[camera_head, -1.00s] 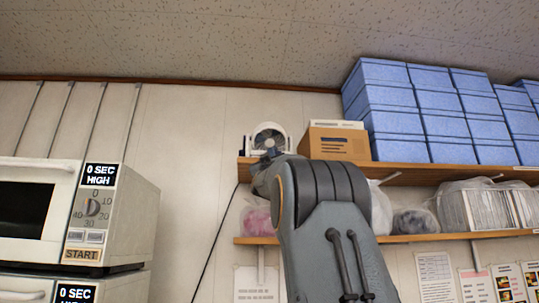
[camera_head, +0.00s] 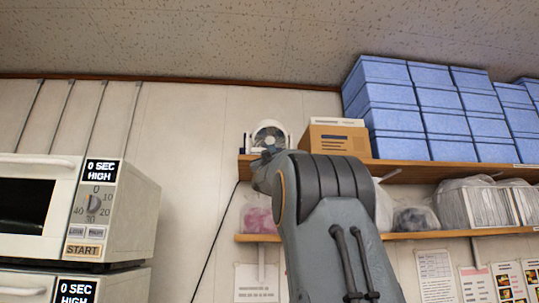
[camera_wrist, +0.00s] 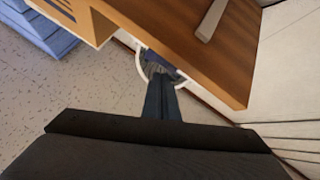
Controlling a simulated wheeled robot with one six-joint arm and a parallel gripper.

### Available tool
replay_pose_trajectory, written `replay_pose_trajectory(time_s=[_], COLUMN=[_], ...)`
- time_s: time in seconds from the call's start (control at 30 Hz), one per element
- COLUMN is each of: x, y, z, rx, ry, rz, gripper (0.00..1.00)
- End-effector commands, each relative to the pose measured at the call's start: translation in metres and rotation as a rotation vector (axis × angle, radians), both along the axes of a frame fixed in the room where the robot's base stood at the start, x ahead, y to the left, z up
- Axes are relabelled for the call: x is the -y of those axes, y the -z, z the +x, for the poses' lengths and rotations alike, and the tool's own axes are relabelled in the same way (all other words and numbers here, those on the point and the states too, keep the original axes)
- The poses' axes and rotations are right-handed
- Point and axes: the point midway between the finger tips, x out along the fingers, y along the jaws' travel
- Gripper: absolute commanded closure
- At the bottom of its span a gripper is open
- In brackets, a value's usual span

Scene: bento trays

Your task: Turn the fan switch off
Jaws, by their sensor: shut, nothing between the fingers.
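A small white fan (camera_head: 268,134) with a round guard stands at the left end of the upper wall shelf (camera_head: 395,173). My arm covers its lower part in the head view. In the wrist view, part of the fan's white ring (camera_wrist: 139,62) shows just beyond the shelf board. My gripper (camera_wrist: 162,78) is shut and empty, its tips at the fan's lower part; I cannot tell whether they touch it. In the head view the fingers are hidden behind my arm. I cannot make out the fan switch or its position.
A cardboard box (camera_head: 338,142) stands right of the fan, then stacked blue boxes (camera_head: 440,125). A lower shelf (camera_head: 420,237) holds bagged items. A microwave (camera_head: 130,215) is at the left. The wall between microwave and shelves is clear apart from a hanging cord.

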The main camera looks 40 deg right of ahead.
Motion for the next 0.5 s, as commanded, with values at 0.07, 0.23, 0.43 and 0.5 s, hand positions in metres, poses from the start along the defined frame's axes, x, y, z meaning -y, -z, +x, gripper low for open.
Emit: replay_pose_trajectory(time_s=[0.07,0.23,0.43,0.5], x=[-0.0013,-0.0015,-0.0025,-0.0043], y=[0.0009,0.0002,0.0003,0.0011], z=[-0.003,-0.0037,-0.006,-0.0103], rx=[0.001,0.0,0.001,0.002], ry=[0.0,0.0,0.0,0.001], rz=[-0.001,0.0,-0.001,0.0], gripper=[1.0,1.0,1.0,1.0])
